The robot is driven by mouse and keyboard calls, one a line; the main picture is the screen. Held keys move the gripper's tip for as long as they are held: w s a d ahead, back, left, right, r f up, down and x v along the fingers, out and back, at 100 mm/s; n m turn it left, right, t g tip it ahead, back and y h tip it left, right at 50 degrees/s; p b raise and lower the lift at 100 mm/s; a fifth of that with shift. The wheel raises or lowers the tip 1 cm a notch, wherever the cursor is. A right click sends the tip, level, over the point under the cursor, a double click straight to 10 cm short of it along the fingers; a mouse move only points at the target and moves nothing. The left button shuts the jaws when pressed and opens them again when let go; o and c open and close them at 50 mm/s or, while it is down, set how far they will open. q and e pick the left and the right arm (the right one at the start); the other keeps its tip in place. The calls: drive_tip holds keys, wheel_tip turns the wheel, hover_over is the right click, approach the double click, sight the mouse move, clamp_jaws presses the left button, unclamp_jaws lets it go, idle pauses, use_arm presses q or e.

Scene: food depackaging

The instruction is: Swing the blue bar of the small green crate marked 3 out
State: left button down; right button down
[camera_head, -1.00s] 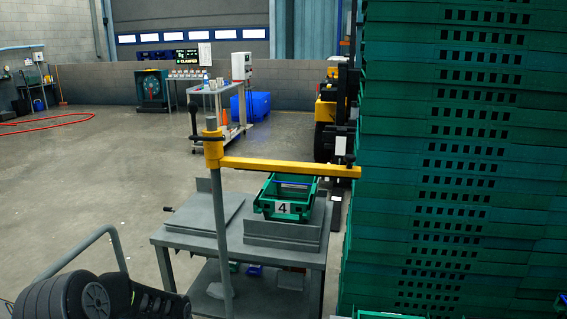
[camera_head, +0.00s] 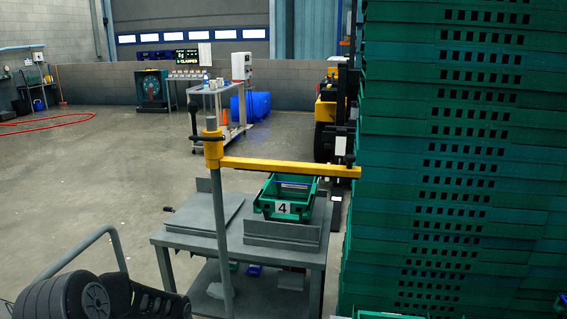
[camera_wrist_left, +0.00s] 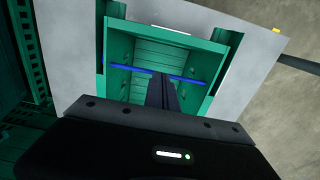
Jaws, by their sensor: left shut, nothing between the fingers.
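In the head view a small green crate (camera_head: 268,205) marked 4 sits on a grey table (camera_head: 190,239), with a blue bar (camera_head: 296,185) near its far end. No crate marked 3 can be made out there. In the left wrist view a green crate (camera_wrist_left: 221,44) stands on a grey surface, with a thin blue bar (camera_wrist_left: 195,79) across it; no number shows. My left gripper (camera_wrist_left: 161,80) is shut and empty. Its dark fingers overlap the bar's middle and hide part of it; contact cannot be told. My right gripper is in neither view.
A tall stack of green crates (camera_head: 450,150) fills the right of the head view. A grey post with a yellow arm (camera_head: 290,168) crosses in front of the table. A trolley (camera_head: 215,105) and a forklift (camera_head: 326,110) stand behind; open floor lies left.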

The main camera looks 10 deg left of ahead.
use_arm(q)
drive_tip(key=shift+f+b, duration=0.5)
drive_tip(key=shift+f, duration=0.1)
drive_tip(key=shift+r, duration=0.2)
idle(0.4)
drive_tip(key=shift+w, duration=0.15)
drive_tip(key=shift+w, duration=1.15)
drive_tip(key=shift+f+b, duration=0.15)
drive_tip(key=shift+b, duration=0.2)
drive_tip(key=shift+f+b, duration=0.9)
drive_tip(key=shift+f, duration=0.25)
drive_tip(key=shift+s, duration=0.5)
